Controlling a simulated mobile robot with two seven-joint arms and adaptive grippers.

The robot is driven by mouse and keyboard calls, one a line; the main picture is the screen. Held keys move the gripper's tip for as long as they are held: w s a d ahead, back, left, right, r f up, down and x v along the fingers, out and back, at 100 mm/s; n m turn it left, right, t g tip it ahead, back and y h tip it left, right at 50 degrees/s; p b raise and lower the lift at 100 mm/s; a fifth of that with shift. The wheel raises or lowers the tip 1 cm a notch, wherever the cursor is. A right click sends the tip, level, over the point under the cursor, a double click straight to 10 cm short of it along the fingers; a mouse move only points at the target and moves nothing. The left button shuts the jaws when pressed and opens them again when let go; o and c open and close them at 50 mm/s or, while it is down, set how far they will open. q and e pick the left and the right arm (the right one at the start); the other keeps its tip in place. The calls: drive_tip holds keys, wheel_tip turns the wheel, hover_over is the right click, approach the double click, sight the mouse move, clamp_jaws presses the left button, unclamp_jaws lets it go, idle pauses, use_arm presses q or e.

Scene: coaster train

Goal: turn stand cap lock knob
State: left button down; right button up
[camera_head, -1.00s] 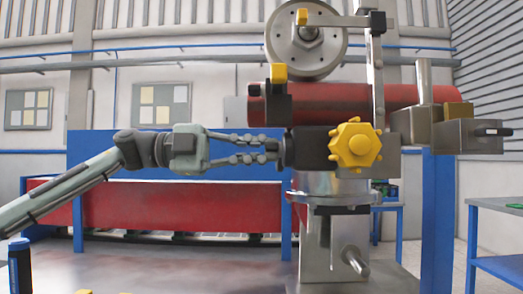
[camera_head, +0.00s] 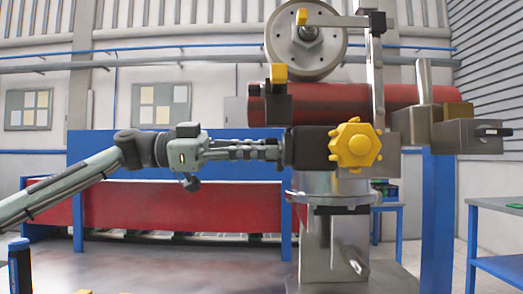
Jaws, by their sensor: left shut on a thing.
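A metal stand (camera_head: 318,240) rises at the centre right with a dark block (camera_head: 312,147) on top. A small dark knob (camera_head: 284,150) sticks out of the block's left side. My left gripper (camera_head: 272,149) reaches it level from the left and is shut on it; the fingers appear nearly edge-on and hide part of the knob. A large yellow lobed knob (camera_head: 355,146) faces me on the front of the block, apart from the gripper. My right gripper is not in view.
A grey wheel (camera_head: 307,55) and a red cylinder (camera_head: 405,94) sit above the block. Metal arms and a handle (camera_head: 494,132) jut out at right. A blue-framed red panel (camera_head: 160,207) stands behind my left arm. A blue table (camera_head: 500,266) is at right.

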use_arm(q)
drive_tip(key=shift+n, duration=2.2)
drive_tip(key=c, duration=1.6)
unclamp_jaws()
drive_tip(key=a, duration=1.2)
drive_tip(key=shift+f, duration=0.1)
